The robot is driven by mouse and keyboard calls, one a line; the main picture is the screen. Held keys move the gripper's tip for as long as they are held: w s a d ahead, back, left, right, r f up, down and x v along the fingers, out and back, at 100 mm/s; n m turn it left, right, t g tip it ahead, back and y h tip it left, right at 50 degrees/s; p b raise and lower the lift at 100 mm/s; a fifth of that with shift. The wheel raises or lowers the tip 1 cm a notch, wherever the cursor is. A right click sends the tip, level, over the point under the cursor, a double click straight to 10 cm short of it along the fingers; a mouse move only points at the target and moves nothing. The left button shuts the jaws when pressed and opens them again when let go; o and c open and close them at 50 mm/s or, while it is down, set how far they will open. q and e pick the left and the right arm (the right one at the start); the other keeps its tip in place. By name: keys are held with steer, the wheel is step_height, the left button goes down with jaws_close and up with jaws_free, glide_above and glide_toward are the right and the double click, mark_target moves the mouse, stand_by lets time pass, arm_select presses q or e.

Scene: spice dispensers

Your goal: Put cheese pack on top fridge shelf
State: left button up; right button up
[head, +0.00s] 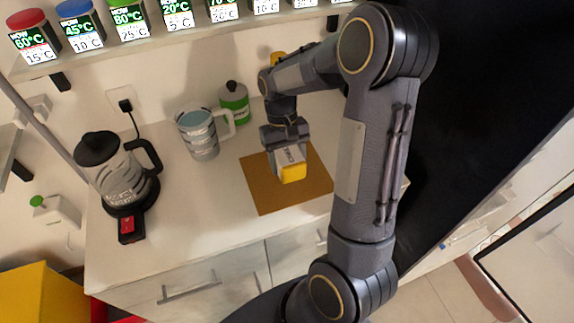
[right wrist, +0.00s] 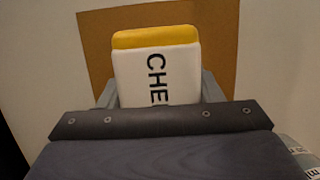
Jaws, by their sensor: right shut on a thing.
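The cheese pack (head: 291,170) is a white and yellow block with dark lettering. It is at my right gripper (head: 286,143), over the brown mat (head: 262,195) on the counter. The right gripper points down and is shut on the pack. In the right wrist view the cheese pack (right wrist: 155,65) shows "CHE" on its white face, with a yellow end, between the fingers. I cannot tell whether the pack touches the mat. My left gripper is not in view. No fridge shelf can be made out for sure; a large black surface (head: 480,90) stands at the right.
A glass kettle (head: 120,178) stands at the counter's left. A wall shelf (head: 130,48) with several spice dispensers runs above.

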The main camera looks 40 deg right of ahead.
steer(key=shift+w+d+f, duration=0.1)
steer(key=shift+w+f, duration=0.15)
steer(key=shift+f, duration=0.05)
step_height(320, 180, down, 3)
steer(key=shift+f, duration=0.1)
steer(key=shift+f, duration=0.1)
